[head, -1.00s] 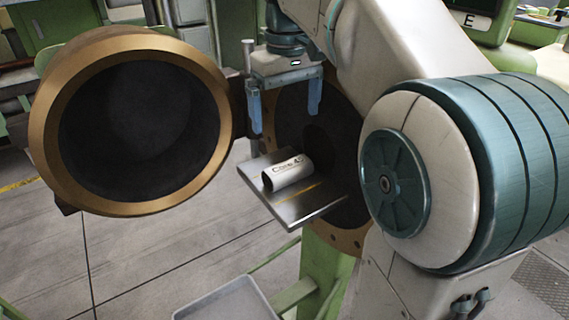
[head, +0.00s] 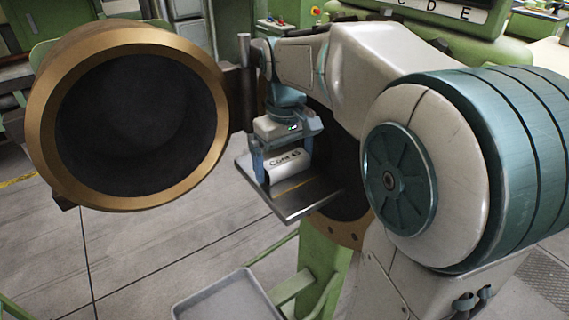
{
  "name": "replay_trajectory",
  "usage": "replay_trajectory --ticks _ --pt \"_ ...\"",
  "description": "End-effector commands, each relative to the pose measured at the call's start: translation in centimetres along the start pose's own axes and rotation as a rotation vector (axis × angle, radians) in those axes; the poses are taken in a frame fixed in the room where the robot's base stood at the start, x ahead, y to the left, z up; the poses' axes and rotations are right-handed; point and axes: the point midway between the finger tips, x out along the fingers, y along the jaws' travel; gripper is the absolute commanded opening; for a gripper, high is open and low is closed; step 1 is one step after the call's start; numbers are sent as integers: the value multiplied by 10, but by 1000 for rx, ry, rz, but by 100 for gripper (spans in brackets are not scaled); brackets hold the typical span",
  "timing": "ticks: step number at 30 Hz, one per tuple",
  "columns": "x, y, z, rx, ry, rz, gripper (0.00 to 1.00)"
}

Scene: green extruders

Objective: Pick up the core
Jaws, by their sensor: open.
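The core (head: 285,167) is a short pale metal cylinder with dark lettering on its side. It lies on its side on a flat metal plate (head: 289,207) in front of the round dark opening of a green machine. My gripper (head: 283,163) points down over the core, with its blue fingers open, one at each end of the core's visible length. The gripper body hides the top of the core. Whether the fingers touch the core cannot be told.
A large round door with a bronze rim (head: 40,118) stands open left of the plate. A grey tray (head: 232,300) sits low in front, beside a green post (head: 323,275).

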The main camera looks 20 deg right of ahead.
Motion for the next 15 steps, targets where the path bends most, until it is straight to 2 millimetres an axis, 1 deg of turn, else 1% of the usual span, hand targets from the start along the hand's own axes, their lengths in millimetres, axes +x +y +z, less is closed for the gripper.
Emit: replay_trajectory --ticks 7,8,9,11,12,15 --pt "3 0 0 1 2 0 100" --pt "3 0 0 1 2 0 94" --pt "3 0 0 1 2 0 83" --pt "2 0 0 1 1 0 67" --pt "2 0 0 1 1 0 56" --pt "2 0 0 1 3 1 56"
